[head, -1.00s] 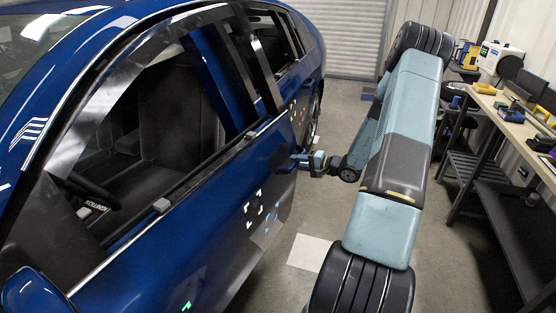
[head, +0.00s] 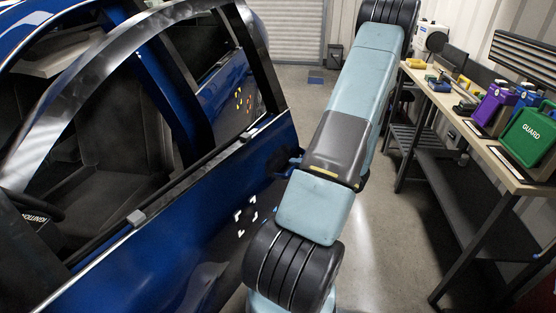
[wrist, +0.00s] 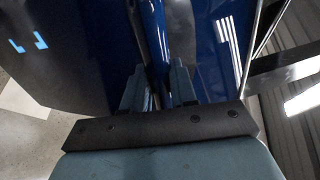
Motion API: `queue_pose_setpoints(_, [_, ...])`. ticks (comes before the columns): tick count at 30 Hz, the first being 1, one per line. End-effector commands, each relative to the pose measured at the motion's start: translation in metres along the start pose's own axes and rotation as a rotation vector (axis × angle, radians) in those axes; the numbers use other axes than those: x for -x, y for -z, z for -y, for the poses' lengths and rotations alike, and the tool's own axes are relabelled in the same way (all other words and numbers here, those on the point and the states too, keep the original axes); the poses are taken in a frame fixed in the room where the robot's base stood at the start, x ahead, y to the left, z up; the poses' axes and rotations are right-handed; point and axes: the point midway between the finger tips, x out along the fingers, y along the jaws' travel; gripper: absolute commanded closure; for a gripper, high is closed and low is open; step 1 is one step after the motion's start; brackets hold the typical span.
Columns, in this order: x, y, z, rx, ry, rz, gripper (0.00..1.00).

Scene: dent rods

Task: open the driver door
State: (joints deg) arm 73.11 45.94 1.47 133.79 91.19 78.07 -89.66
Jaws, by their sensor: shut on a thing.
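The driver door (head: 185,235) is a blue panel with a dark window frame and white marks. It stands swung out from the car body, with the blue pillar (head: 170,95) showing through its window opening. In the wrist view, my gripper (wrist: 158,68) is shut on the blue door handle (wrist: 157,38), which runs between its two fingers. In the head view my arm hides most of the gripper and handle. The wrist view also shows the glossy door panel (wrist: 85,50).
The steering wheel (head: 35,205) and seat (head: 105,150) show inside the car. A workbench (head: 475,135) with a green case (head: 530,140) and other items stands along the right wall. Grey floor (head: 385,225) is clear between bench and my arm.

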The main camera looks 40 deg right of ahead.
Motion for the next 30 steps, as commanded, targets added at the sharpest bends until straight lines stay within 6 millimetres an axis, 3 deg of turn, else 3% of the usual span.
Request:
queue_pose_setpoints(2, [0.018,-0.002,-0.008,-0.011,-0.014,-0.025,1.00])
queue_pose_setpoints(6, [0.031,-0.004,-0.010,-0.012,-0.011,-0.039,1.00])
queue_pose_setpoints(15, [0.033,-0.003,-0.009,-0.010,-0.010,-0.044,1.00])
queue_pose_setpoints(16, [0.033,-0.002,-0.009,-0.010,-0.010,-0.044,0.72])
queue_pose_setpoints(21, [0.033,-0.003,-0.008,-0.009,-0.007,-0.043,0.56])
queue_pose_setpoints(30, [0.034,-0.003,-0.007,-0.008,-0.003,-0.041,0.55])
